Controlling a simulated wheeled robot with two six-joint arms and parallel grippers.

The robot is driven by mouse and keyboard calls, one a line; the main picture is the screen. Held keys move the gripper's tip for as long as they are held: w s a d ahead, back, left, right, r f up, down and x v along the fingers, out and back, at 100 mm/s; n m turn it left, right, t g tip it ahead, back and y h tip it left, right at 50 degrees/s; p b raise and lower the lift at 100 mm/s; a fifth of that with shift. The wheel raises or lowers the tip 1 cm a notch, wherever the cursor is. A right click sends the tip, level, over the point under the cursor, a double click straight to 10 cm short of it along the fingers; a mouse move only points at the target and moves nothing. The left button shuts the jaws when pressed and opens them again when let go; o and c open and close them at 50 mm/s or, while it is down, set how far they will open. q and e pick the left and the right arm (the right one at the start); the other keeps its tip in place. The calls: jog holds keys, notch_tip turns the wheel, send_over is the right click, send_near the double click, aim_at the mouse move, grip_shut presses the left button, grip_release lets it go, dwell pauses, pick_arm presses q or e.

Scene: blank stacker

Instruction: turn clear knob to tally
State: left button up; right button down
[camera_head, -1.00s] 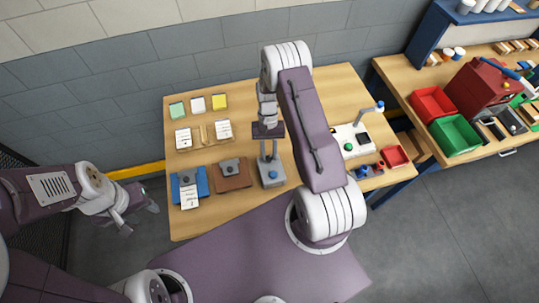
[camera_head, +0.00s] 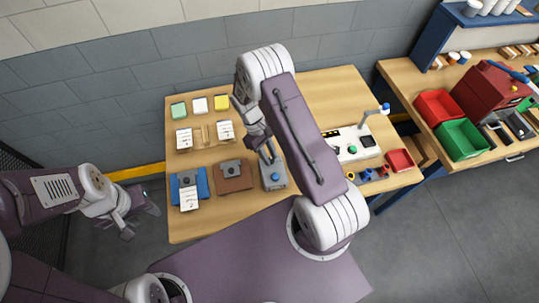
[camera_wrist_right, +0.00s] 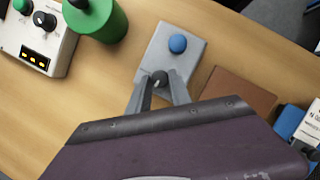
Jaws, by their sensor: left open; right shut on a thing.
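A grey block (camera_head: 273,181) with a blue button (camera_head: 274,177) stands on the table, left of the right arm. In the right wrist view the block (camera_wrist_right: 188,48) bears the blue button (camera_wrist_right: 178,43) and a small dark knob (camera_wrist_right: 159,77). My right gripper (camera_wrist_right: 160,88) is shut on this knob; in the head view the gripper (camera_head: 267,154) reaches down to the block at a tilt. A white box (camera_wrist_right: 60,49) carries a black knob (camera_wrist_right: 45,20), a green button and a yellow-lit display. No label tells which knob is "clear". My left gripper (camera_head: 140,212) is open and empty, left of the table.
A brown pad (camera_head: 234,184) and a blue holder (camera_head: 202,180) with a paper lie left of the block. A green cylinder (camera_wrist_right: 98,18) is near the white box. The front table strip is clear.

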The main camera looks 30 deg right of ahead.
jog(key=shift+n, duration=0.6)
jog(key=shift+r+n+h, duration=0.1)
jog(key=shift+n+h, duration=0.2)
jog(key=shift+h, duration=0.1)
jog(key=c, duration=1.2)
grip_release()
jog(key=shift+o, duration=0.2)
jog(key=shift+w+a+r+t, duration=0.1)
jog(key=shift+r+t, duration=0.05)
jog(key=shift+t, duration=0.15)
jog(key=b+v, duration=0.2)
jog(key=v, duration=0.6)
jog(key=shift+r+b, duration=0.3)
jog(key=shift+r, duration=0.05)
jog(key=shift+f, duration=0.1)
